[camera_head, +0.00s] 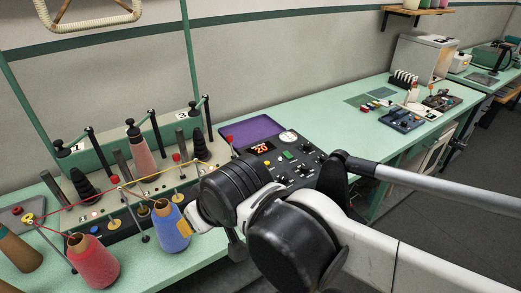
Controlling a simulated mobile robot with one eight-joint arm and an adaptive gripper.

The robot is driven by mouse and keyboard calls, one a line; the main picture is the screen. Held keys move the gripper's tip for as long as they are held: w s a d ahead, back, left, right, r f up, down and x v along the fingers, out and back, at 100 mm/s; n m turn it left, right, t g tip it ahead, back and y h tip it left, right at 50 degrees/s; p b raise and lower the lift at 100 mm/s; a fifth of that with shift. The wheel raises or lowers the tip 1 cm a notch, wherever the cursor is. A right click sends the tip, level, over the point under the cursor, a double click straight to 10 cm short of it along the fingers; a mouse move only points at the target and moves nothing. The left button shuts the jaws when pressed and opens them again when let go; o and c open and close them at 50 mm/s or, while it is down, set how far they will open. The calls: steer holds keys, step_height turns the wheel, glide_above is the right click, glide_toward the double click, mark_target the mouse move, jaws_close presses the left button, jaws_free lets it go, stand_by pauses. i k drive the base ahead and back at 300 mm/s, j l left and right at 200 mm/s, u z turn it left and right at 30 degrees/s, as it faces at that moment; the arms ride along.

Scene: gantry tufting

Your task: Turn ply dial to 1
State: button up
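A dark control panel (283,157) sits on the green bench in the middle of the view. It carries a lit orange display (262,148) reading 20, a round white gauge (288,136), a green button (289,155) and several small knobs. I cannot tell which knob is the ply dial, and no dial setting is readable. My arm crosses the front of the panel and hides its lower left part. I cannot make out my gripper's fingers; the arm's black joints and white links cover that area.
A yarn stand (145,185) with dark tensioners is at left. Red (92,262) and blue (170,226) cones stand before it, close to my arm. A purple tray (252,130) lies behind the panel. A grey tube (430,185) crosses at right.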

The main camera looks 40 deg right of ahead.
mark_target(323, 157)
steer(key=l+z, duration=0.1)
steer(key=z, duration=0.85)
steer(key=i+z, duration=0.1)
steer(key=z, duration=0.35)
